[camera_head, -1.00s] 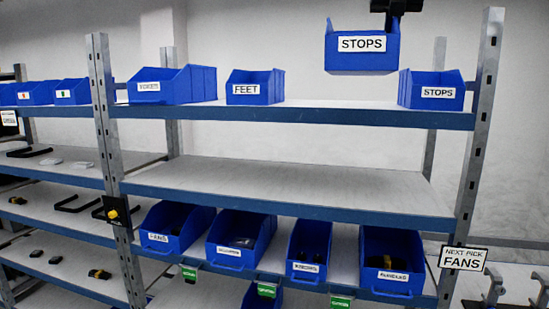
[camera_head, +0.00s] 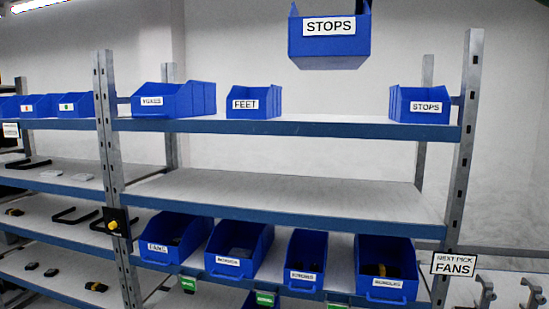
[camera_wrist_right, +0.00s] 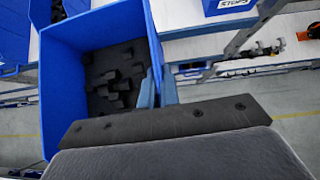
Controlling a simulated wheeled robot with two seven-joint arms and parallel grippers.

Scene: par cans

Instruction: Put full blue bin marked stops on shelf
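A blue bin marked STOPS (camera_head: 329,53) hangs in the air at the top of the head view, in front of and above the top shelf (camera_head: 320,127). In the right wrist view the held bin (camera_wrist_right: 62,95) is tilted and holds several dark blocky pieces (camera_wrist_right: 115,80). My right gripper (camera_wrist_right: 158,88) is shut on its wall; only a dark bit of it shows in the head view. A second blue STOPS bin (camera_head: 420,104) stands at the right end of the top shelf. Its inside is hard to see. My left gripper is not in view.
A FEET bin (camera_head: 254,101) and another blue bin (camera_head: 175,100) stand further left on the top shelf. Bare shelf lies between FEET and the standing STOPS bin. The middle shelf (camera_head: 290,195) is empty. Metal posts (camera_head: 465,140) bound the rack. A NEXT PICK FANS sign (camera_head: 454,264) is at right.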

